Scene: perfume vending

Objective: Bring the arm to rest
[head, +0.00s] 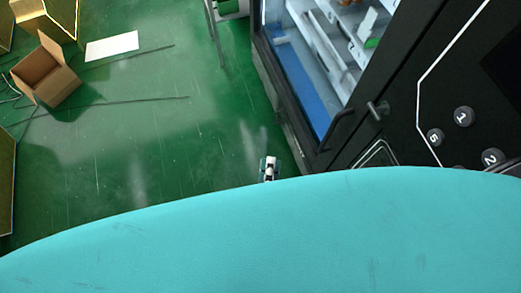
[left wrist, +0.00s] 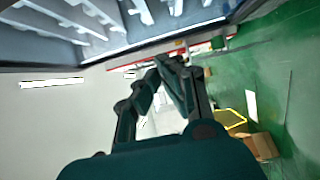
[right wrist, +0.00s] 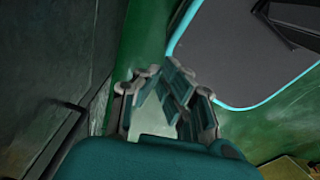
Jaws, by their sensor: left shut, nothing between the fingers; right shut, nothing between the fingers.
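My left gripper (head: 268,168) shows only as a small white and dark part in the head view, low beside the black vending machine (head: 400,85). In the left wrist view its dark teal fingers (left wrist: 172,64) are closed together with nothing between them. In the right wrist view my right gripper (right wrist: 165,76) is also shut and empty, above the green floor. The right gripper is not visible in the head view. Both grippers are apart from any object.
The machine has a glass front with shelves, a black handle (head: 338,130) and number buttons (head: 464,117). An open cardboard box (head: 45,72) and a white sheet (head: 112,46) lie on the green floor (head: 150,130) at left. The floor between is mostly clear.

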